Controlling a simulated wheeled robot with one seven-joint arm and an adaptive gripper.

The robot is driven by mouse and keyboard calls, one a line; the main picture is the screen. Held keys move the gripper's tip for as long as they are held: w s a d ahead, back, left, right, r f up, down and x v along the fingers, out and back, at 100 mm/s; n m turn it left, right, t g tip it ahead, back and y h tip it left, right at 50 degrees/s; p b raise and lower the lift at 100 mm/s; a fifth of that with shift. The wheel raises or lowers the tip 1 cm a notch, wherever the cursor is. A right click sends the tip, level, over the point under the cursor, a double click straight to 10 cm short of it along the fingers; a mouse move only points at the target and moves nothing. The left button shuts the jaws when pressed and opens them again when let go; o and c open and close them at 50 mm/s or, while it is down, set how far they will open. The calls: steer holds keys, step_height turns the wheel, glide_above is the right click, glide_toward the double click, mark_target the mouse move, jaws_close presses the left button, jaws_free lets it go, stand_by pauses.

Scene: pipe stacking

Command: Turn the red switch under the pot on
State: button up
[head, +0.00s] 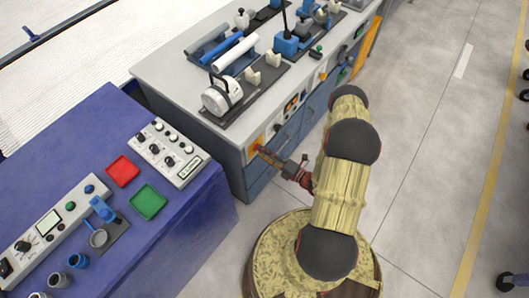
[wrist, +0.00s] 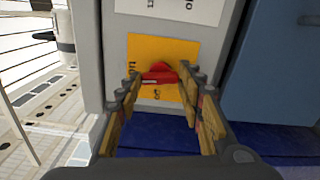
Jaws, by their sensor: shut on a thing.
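The red switch (wrist: 160,72) sits on a yellow plate (wrist: 176,47) on the grey cabinet front in the wrist view. My gripper (wrist: 161,77) reaches straight at it, with its fingers on either side of the red knob and shut on it. In the head view my gripper (head: 264,153) is at the yellow plate (head: 254,148) on the cabinet's near corner; the switch itself is hidden there. The white pot (head: 217,99) stands on a dark mat on the cabinet top, above the plate. The switch's markings are partly covered by the fingers.
The grey-topped cabinet (head: 163,72) carries white and blue pipes and other items. A blue table (head: 190,235) with a control box (head: 166,150), red and green trays stands at the left.

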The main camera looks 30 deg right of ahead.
steer(key=shift+m, duration=0.9)
steer(key=o, duration=1.2)
steer(key=shift+c, duration=0.2)
steer(key=v, duration=1.2)
